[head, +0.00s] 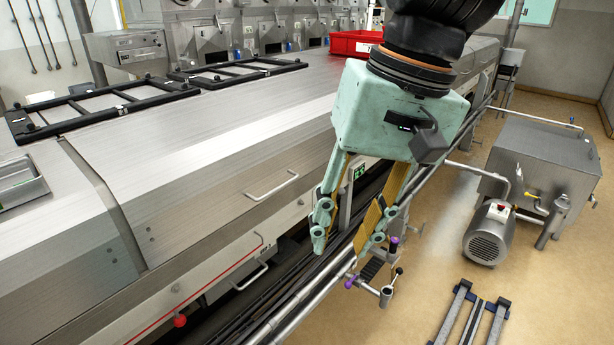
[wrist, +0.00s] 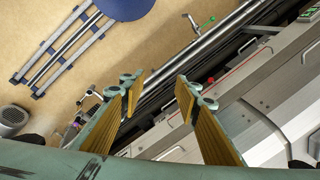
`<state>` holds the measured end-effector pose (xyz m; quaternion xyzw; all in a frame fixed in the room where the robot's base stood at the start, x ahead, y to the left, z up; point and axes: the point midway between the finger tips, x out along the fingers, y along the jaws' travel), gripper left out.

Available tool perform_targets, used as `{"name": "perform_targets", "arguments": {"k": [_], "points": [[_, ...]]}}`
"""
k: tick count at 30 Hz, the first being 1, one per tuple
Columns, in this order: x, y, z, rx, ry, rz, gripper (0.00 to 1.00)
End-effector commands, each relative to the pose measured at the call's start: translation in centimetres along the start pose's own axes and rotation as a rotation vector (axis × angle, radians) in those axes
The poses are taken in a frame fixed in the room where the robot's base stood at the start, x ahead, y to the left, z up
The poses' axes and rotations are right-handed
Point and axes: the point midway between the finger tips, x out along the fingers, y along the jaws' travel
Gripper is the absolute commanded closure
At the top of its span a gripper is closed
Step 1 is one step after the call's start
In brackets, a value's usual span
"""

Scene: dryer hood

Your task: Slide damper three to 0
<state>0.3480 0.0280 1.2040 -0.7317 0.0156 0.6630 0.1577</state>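My gripper (head: 345,226) hangs over the rails along the right side of the long steel dryer hood (head: 215,140). Its two yellow-padded fingers are apart with nothing between them, and they also show in the wrist view (wrist: 158,90). I cannot tell which part is damper three, and no number or scale is readable. A red ball knob (head: 180,321) sits low on the hood's side. A small stand with purple knobs and a black-tipped lever (head: 386,292) is below my gripper.
Black frames (head: 100,105) and a red crate (head: 354,43) lie on the hood. Bar handles (head: 272,186) stick out from its side. A steel tank (head: 540,160) and a motor (head: 490,232) stand right. A blue-footed rack (head: 470,318) lies on open tan floor.

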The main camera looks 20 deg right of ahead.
Motion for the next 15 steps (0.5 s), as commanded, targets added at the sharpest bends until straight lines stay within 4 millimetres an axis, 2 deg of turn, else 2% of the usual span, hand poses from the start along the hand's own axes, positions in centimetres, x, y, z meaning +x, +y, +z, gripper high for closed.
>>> {"name": "perform_targets", "arguments": {"k": [15], "points": [[1.1,-2.0,-5.5,0.176,-0.133,-0.109,0.70]]}}
